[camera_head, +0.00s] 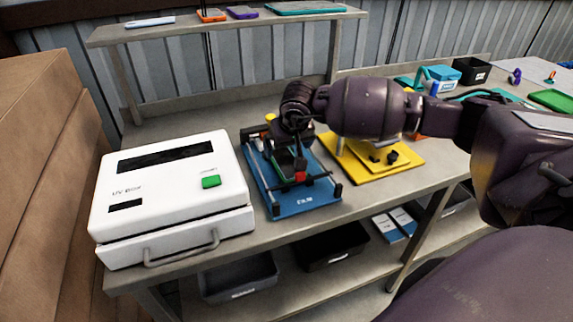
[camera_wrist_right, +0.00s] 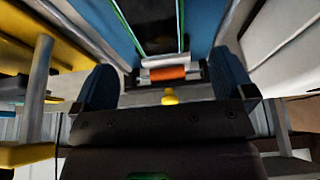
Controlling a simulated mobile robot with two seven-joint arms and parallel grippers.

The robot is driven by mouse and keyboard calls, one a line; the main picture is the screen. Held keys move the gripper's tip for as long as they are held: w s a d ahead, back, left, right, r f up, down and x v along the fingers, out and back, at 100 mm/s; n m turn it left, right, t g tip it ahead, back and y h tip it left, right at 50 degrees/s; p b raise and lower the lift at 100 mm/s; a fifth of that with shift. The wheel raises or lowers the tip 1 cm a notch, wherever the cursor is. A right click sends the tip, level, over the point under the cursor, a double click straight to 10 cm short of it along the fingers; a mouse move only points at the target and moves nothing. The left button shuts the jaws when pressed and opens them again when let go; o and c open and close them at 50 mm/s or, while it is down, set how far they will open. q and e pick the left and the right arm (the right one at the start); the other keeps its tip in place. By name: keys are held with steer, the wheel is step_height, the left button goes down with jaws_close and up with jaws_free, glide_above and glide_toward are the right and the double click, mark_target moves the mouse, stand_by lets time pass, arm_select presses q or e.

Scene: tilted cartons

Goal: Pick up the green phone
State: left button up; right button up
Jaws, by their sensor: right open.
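In the right wrist view, a dark flat panel with thin green edges, which looks like the green phone (camera_wrist_right: 150,22), lies in the blue fixture (camera_wrist_right: 205,20). In the head view, the blue fixture (camera_head: 305,209) stands on the bench right of the white box, and my right gripper (camera_head: 298,170) is low over it, hiding most of the phone. The gripper's two fingers are spread apart in the wrist view (camera_wrist_right: 163,82), with nothing held between them. I cannot tell whether a finger touches the fixture. My left gripper is out of view.
The white UV box (camera_head: 170,195) stands close on the left. A yellow fixture (camera_head: 385,160) is close on the right. An orange block (camera_wrist_right: 172,73) and yellow knob (camera_wrist_right: 170,97) sit at the blue fixture's end. A raised shelf (camera_head: 180,33) holds several phones. Cardboard cartons (camera_head: 60,170) stand far left.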

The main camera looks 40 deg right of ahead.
mark_target(285, 160)
steer(key=shift+d+x, duration=0.15)
steer(key=shift+x, duration=1.6)
steer(key=shift+d+x, duration=0.1)
steer(key=shift+x, duration=1.6)
steer(key=c, duration=1.1)
steer(key=shift+r, duration=0.15)
